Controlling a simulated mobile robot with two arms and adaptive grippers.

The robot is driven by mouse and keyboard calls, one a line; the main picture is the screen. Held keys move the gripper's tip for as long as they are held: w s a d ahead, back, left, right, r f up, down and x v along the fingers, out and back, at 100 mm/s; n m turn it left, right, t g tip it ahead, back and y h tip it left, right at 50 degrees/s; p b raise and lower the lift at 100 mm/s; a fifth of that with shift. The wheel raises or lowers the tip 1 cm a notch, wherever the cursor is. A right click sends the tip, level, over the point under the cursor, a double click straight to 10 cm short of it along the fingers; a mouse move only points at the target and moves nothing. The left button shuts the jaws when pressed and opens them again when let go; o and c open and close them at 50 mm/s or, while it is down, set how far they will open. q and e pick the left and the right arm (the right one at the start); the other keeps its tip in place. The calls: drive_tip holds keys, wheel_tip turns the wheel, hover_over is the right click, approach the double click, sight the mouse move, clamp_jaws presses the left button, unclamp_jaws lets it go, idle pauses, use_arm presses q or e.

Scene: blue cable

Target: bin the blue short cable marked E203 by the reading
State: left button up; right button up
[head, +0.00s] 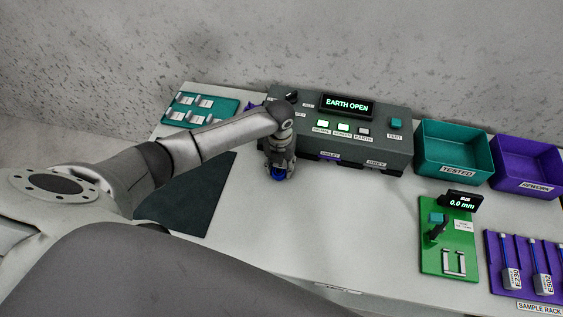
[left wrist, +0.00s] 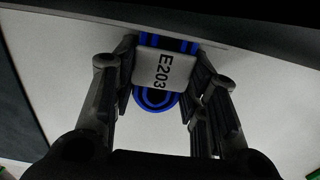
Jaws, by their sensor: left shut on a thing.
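The blue cable with the white E203 tag (left wrist: 168,68) is coiled between the fingers of my left gripper (left wrist: 165,85) in the left wrist view. In the head view my left gripper (head: 280,172) is in front of the grey tester (head: 340,132), with a bit of blue showing at its tip. The tester's display (head: 347,104) reads EARTH OPEN. Two of its lamps are lit green; the one marked EARTH is dull. The teal TESTED bin (head: 453,170) and the purple REWORK bin (head: 534,189) stand to the right. My right gripper is out of view.
A green gauge (head: 445,263) reads 0.0 mm. A purple sample rack (head: 525,289) with tagged cables is at the right edge. A teal holder (head: 200,109) is at back left, a dark mat (head: 200,205) under my arm. The table between mat and gauge is clear.

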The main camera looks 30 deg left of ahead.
sight(276, 185)
use_arm(q)
drive_tip(key=shift+s, duration=0.2)
drive_tip(key=shift+c, duration=0.4)
drive_tip(key=shift+s+d+f+p, duration=0.15)
drive_tip(key=shift+s+p, duration=0.35)
drive_tip(key=shift+p, duration=0.15)
drive_tip(key=shift+s+d+f+p, duration=0.1)
drive_tip(key=shift+s+d+p, duration=0.15)
drive_tip(key=shift+s+p, duration=0.6)
drive_tip(key=shift+s+d+p, duration=0.25)
drive_tip(key=shift+s+p, duration=0.25)
drive_tip(key=shift+s, duration=0.55)
drive_tip(key=r+p, duration=0.6)
drive_tip(key=shift+w+a+r, duration=0.1)
drive_tip(key=shift+w+r, duration=0.15)
drive_tip(key=shift+w, duration=0.05)
drive_tip(key=shift+f, duration=0.1)
